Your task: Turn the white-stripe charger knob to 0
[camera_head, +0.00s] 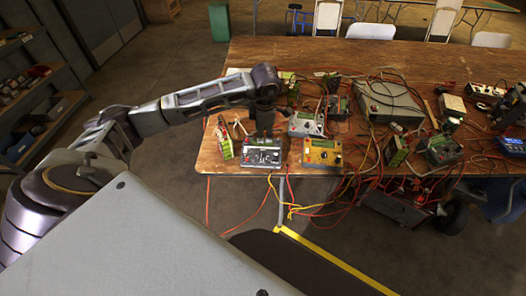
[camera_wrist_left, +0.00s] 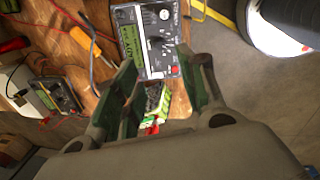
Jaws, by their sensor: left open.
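A dark-faced charger with a pale rim (camera_head: 262,159) sits at the near left edge of the wooden table. In the left wrist view the charger (camera_wrist_left: 129,30) shows a green label, black knobs and a red part. A black knob (camera_wrist_left: 156,43) on its face lies between the fingertips in that picture. My left gripper (camera_head: 264,134) points down just above the charger's back part. In the left wrist view the gripper (camera_wrist_left: 160,60) has its fingers apart with nothing held; contact with the knob cannot be told. My right gripper is not in view.
A yellow charger (camera_head: 321,159) stands close to the right, with a grey charger (camera_head: 306,124) behind. A green pack (camera_head: 223,149) is to the left. Red and yellow cables hang off the near edge. More chargers and cables crowd the wooden table (camera_head: 290,59) on the right.

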